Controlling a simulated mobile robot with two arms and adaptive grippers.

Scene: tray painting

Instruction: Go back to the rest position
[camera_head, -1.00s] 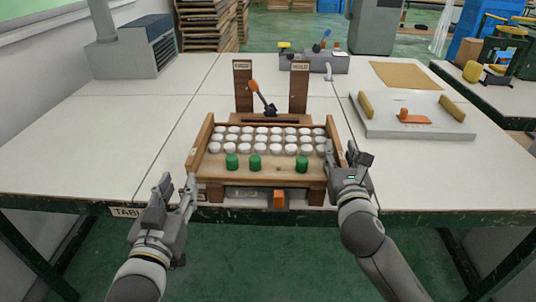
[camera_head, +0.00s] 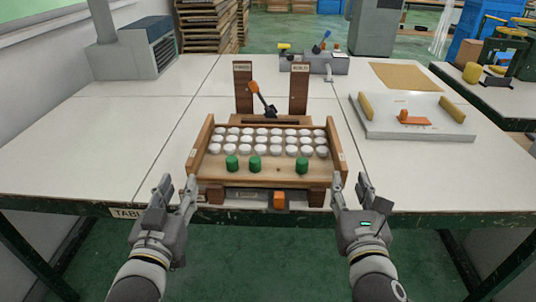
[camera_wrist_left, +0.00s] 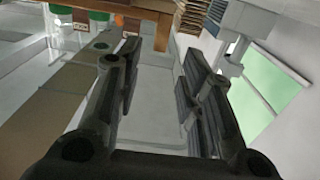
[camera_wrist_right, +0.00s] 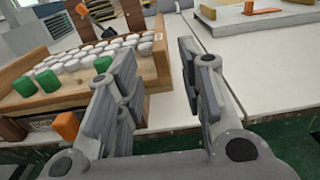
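My left gripper (camera_head: 176,192) is at the front left of the wooden tray (camera_head: 194,161), by the table's front edge. It is open and empty, and its spread fingers also show in the left wrist view (camera_wrist_left: 155,85). My right gripper (camera_head: 351,192) is at the front right of the tray, apart from it. It is open with nothing between its fingers, as the right wrist view (camera_wrist_right: 160,80) shows. The tray holds rows of white round pieces (camera_head: 265,141) and, in front of them, three green pieces (camera_head: 254,163).
An orange block (camera_head: 279,199) is under the tray's front. A handled tool (camera_head: 262,98) stands behind the tray between two labelled wooden posts (camera_head: 299,89). A pale board (camera_head: 420,124) lies at the right. A grey machine (camera_head: 133,48) stands at back left.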

